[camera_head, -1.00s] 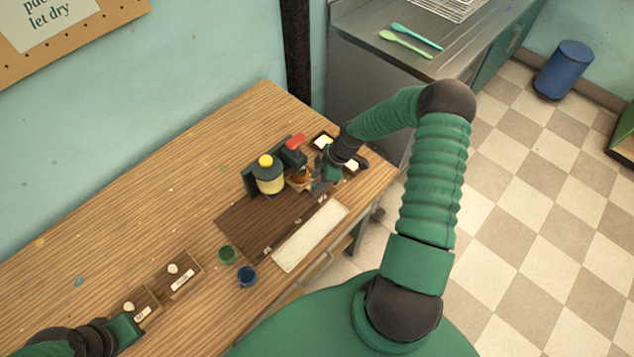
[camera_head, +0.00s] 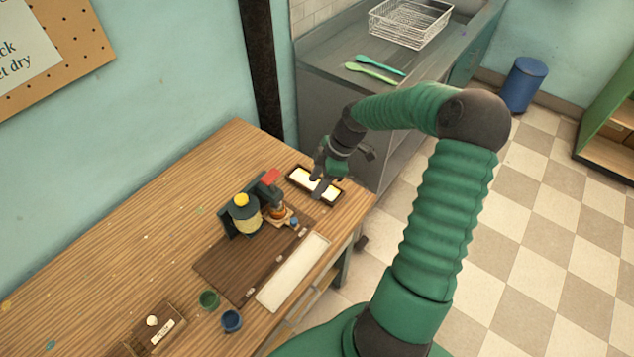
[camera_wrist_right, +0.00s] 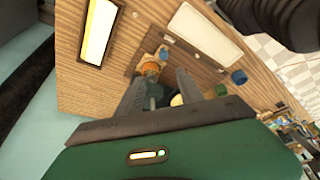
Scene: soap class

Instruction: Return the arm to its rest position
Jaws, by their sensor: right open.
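My right arm reaches in from the lower right in the head view. My right gripper (camera_head: 318,182) is open and hangs over the black tray (camera_head: 331,200) with pale bars, at the table's right end. It hides part of the tray. In the right wrist view the two fingers (camera_wrist_right: 158,88) stand apart, with an amber-topped bottle and the dark press showing past and between them. No object is seen held. My left gripper is not in the head view.
The wooden table (camera_head: 130,245) carries a dark board (camera_head: 222,268) with a yellow-knobbed press (camera_head: 245,215), an amber bottle (camera_head: 278,210), a long white tray (camera_head: 292,272), a green cup (camera_head: 209,299) and a blue cup (camera_head: 231,321). A steel counter (camera_head: 335,60) stands behind.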

